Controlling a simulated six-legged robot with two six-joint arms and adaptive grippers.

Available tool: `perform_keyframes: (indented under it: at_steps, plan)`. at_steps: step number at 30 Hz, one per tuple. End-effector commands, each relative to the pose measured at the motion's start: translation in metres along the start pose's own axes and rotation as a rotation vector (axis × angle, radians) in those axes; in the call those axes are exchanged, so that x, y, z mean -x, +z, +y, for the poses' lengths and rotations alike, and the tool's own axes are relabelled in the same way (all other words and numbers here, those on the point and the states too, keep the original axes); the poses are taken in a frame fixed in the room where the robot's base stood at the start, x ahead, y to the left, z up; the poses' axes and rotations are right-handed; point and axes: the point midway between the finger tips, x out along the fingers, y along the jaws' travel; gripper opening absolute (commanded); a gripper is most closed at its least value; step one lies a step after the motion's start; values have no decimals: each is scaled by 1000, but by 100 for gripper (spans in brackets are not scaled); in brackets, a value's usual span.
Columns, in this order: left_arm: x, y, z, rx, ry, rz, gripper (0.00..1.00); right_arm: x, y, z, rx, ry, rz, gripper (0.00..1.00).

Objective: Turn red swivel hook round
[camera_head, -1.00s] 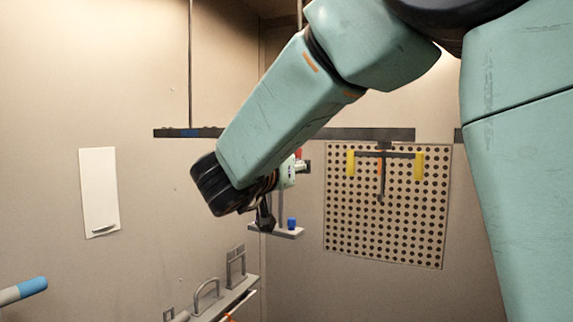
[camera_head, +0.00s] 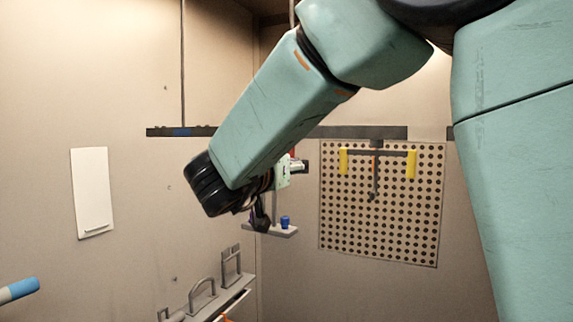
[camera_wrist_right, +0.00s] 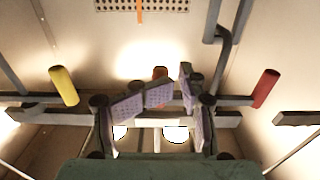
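In the right wrist view a dark crossbar (camera_wrist_right: 235,100) carries a red end grip (camera_wrist_right: 266,88) on the right and a yellow one (camera_wrist_right: 63,86) on the left. An orange-red piece (camera_wrist_right: 160,73) shows at its middle, just beyond my fingertips. My right gripper (camera_wrist_right: 173,86) is in front of this middle, its purple-padded fingers bent inward with a narrow gap. I cannot tell whether they touch the bar. In the head view my right gripper (camera_head: 260,215) points down; a small red part (camera_head: 292,153) shows behind my wrist, mostly hidden. My left gripper is out of view.
A small hanging tray (camera_head: 278,232) with a blue cup (camera_head: 285,221) is close beside the gripper. A perforated panel (camera_head: 400,220) with a yellow-ended hanger (camera_head: 378,153) is to the right. A long dark rail (camera_head: 165,132) runs behind. A shelf with handles (camera_head: 203,297) is below.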

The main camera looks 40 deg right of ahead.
Motion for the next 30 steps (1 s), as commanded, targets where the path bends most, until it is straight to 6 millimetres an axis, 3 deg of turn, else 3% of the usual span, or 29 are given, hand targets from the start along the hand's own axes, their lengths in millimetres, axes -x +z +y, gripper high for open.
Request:
perform_keyframes:
  at_steps: [21,30]
  plan:
    - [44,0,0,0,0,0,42,75,-6,-1,5,-2,8,42]
    - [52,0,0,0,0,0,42,89,-4,0,-5,-1,6,42]
